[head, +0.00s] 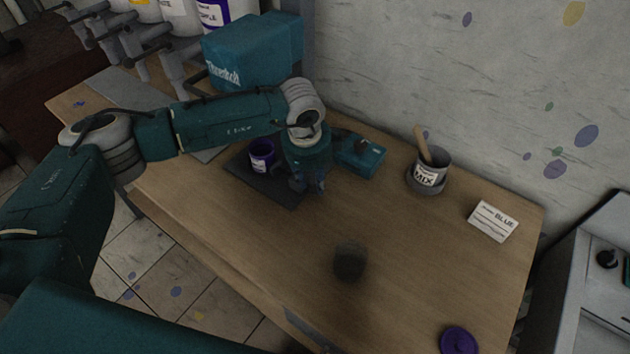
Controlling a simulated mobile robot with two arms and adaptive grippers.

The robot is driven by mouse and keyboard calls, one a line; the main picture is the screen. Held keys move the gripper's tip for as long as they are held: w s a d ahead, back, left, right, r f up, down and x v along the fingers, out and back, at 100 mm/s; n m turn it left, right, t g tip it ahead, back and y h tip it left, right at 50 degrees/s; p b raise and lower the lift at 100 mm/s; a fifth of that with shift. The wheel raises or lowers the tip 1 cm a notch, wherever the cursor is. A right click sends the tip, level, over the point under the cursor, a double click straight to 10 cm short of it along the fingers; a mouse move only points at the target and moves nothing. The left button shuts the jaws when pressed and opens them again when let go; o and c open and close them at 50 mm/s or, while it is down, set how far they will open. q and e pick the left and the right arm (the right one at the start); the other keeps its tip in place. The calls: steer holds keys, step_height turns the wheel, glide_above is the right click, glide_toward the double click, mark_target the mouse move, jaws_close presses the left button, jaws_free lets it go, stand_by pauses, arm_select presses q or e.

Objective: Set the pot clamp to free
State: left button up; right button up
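A small purple pot (262,155) stands upright on a dark flat base (278,192) on the table. A low teal unit (360,157) with a dark knob or lever on top sits just to the right; I cannot tell for sure whether it is the pot clamp or how it is set. My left gripper (309,186) points down between the pot and the teal unit, over the right part of the dark base. Its fingers are small and dark, and their opening is unclear. My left wrist hides part of the base and unit. My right gripper is out of view.
A grey MIX pot (430,172) with a wooden stick stands at the right. A purple lid (459,341) lies near the front right. A teal machine (253,55) stands behind. A dark blurred patch (350,262) shows mid-table.

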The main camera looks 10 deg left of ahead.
mark_target(315, 187)
arm_select(q)
steer(key=f, duration=0.3)
steer(key=shift+w+d+f+p, duration=0.1)
steer(key=shift+w+p, duration=0.2)
steer(key=shift+w, duration=0.1)
steer(key=shift+f, duration=0.25)
jaws_close()
steer(key=d, duration=0.1)
steer(key=s+d+b, duration=0.1)
steer(key=d, duration=0.1)
steer(key=d+b, duration=0.1)
steer(key=shift+s+d+f, duration=0.1)
steer(key=shift+s+d, duration=0.25)
steer(key=shift+s, duration=0.05)
steer(key=shift+s+d, duration=0.1)
steer(key=shift+d, duration=0.15)
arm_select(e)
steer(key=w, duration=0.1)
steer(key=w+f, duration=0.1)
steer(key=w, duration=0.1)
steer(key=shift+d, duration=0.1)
